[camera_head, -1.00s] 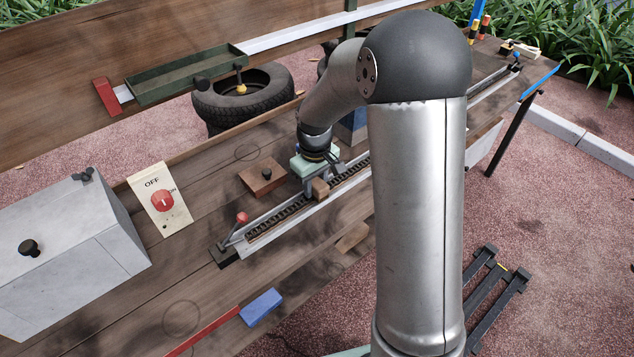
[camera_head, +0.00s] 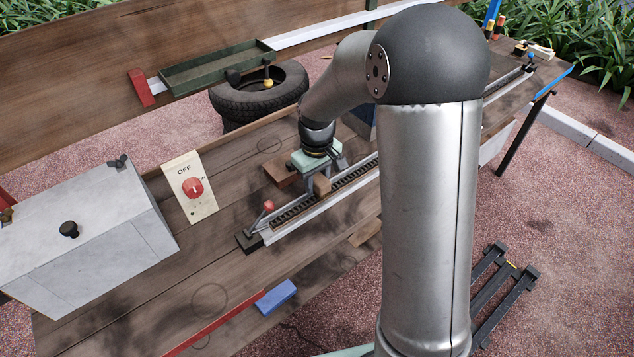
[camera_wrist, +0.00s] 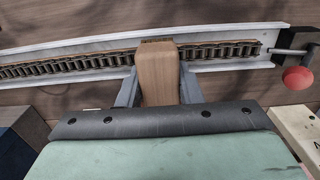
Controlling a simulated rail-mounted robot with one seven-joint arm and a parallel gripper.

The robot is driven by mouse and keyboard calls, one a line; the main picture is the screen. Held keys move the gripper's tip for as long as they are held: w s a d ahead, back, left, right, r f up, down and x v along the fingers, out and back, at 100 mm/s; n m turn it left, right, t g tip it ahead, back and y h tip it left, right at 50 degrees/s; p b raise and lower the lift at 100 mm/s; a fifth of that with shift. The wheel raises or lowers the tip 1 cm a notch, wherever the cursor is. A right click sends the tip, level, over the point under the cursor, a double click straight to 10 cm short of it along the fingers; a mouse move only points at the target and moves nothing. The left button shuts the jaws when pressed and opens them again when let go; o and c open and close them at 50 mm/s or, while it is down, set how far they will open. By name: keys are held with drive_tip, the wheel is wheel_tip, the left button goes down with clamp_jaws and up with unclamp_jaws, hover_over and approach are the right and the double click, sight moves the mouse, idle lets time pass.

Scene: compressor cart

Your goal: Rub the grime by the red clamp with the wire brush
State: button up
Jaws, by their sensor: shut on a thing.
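The wire brush shows as a wooden block (camera_wrist: 158,75) upright between my gripper's fingers (camera_wrist: 158,92); its lower end is over the chain (camera_wrist: 215,53). I cannot tell whether it touches. The red clamp (camera_head: 268,205) is a red-knobbed lever at the rail's left end, apart from the brush. It shows at the right in the wrist view (camera_wrist: 298,79). The chain has a rusty brown edge; I cannot make out a separate grime patch.
A switch panel with a red dial (camera_head: 192,188) and a grey box (camera_head: 95,240) stand left. A blue block (camera_head: 275,297) lies in front. Bare bench boards (camera_head: 150,295) lie front left.

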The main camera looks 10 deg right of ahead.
drive_tip(key=shift+r+p, duration=1.55)
drive_tip(key=shift+r, duration=1)
drive_tip(key=shift+w, duration=0.1)
